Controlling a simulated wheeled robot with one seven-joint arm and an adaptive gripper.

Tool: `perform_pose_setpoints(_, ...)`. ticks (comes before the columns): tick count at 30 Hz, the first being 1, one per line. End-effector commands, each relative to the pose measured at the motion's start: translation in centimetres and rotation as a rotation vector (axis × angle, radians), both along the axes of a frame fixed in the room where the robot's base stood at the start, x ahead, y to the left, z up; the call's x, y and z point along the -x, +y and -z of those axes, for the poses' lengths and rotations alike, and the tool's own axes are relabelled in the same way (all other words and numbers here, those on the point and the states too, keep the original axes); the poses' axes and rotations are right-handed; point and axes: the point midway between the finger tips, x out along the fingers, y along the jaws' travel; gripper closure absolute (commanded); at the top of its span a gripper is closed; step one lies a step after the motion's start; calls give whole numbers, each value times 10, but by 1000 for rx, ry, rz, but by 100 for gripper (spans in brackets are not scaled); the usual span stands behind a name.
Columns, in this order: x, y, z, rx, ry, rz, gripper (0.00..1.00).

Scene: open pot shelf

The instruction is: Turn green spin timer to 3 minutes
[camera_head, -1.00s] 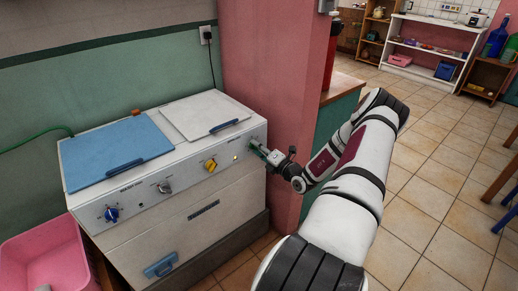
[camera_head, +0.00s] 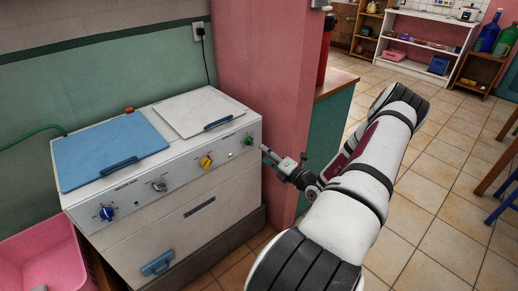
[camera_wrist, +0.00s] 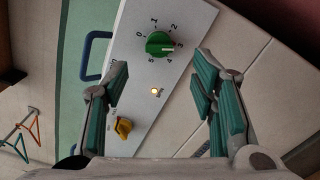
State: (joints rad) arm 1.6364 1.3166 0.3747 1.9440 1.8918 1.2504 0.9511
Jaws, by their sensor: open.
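The green spin timer knob (camera_wrist: 159,43) is on the white control panel of the twin-tub washer, with numbers 0 to 5 around it. Its white pointer line faces the 3 mark. In the head view the knob (camera_head: 249,141) is at the right end of the panel, fully visible. My gripper (camera_head: 265,151) is apart from it, just to its right and in front. In the wrist view my gripper (camera_wrist: 161,72) is open, its teal-padded fingers spread below and either side of the knob, with nothing between them.
A lit lamp (camera_wrist: 155,91) and a yellow knob (camera_wrist: 124,128) are beside the timer. The washer has a blue lid (camera_head: 110,150) and a white lid (camera_head: 198,111). A pink wall (camera_head: 265,70) stands close behind the gripper. Open tiled floor lies right.

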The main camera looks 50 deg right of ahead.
Motion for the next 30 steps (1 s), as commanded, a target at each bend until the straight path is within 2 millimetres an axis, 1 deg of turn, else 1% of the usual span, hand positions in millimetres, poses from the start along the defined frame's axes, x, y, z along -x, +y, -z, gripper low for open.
perform_pose_setpoints(1,9,1,0,0,0,1,48)
perform_pose_setpoints(3,20,4,0,0,0,2,48)
perform_pose_setpoints(6,30,7,0,1,1,1,48)
perform_pose_setpoints(9,36,8,0,1,0,0,48)
perform_pose_setpoints(14,39,10,0,1,0,0,48)
perform_pose_setpoints(30,37,10,-2,7,1,-7,48)
